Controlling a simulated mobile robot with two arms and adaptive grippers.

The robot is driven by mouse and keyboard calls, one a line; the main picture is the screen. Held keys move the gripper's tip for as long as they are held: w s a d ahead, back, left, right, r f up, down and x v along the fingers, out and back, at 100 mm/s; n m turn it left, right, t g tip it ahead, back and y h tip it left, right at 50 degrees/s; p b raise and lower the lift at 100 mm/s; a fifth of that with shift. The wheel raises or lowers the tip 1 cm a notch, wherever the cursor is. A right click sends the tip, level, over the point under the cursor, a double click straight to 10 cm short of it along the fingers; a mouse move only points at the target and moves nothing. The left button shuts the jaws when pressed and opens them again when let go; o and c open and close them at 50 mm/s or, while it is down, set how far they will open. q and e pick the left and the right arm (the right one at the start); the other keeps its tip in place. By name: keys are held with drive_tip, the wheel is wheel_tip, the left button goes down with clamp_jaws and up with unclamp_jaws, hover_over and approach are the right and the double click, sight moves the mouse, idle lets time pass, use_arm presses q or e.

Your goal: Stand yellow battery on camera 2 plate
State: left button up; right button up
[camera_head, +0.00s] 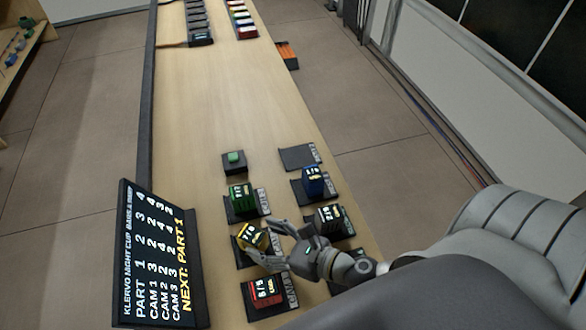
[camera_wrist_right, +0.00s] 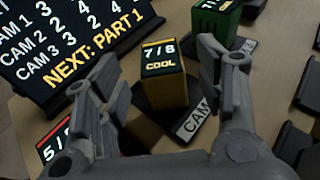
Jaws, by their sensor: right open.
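The yellow battery (camera_head: 252,237) stands upright on a black plate (camera_head: 240,257) on the bench. In the right wrist view the yellow battery (camera_wrist_right: 164,95) shows a top reading "7/8 COOL", and its plate has a white label (camera_wrist_right: 196,118) starting "CAM"; the number is not readable. My right gripper (camera_head: 267,243) is open beside the battery. In the right wrist view the battery appears between the open fingers (camera_wrist_right: 158,62), with no clear contact. My left gripper is not in view.
A green battery (camera_head: 241,197), red battery (camera_head: 265,290), blue battery (camera_head: 313,181) and dark battery (camera_head: 329,220) stand on nearby plates. An empty plate (camera_head: 299,157) lies at the far right edge. A sign board (camera_head: 155,260) reads "NEXT: PART 1". The bench's middle (camera_head: 220,100) is clear.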

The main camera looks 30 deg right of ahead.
drive_tip(key=b+v, duration=0.3)
drive_tip(key=v, duration=0.4)
drive_tip(key=shift+b, duration=0.3)
idle(0.3)
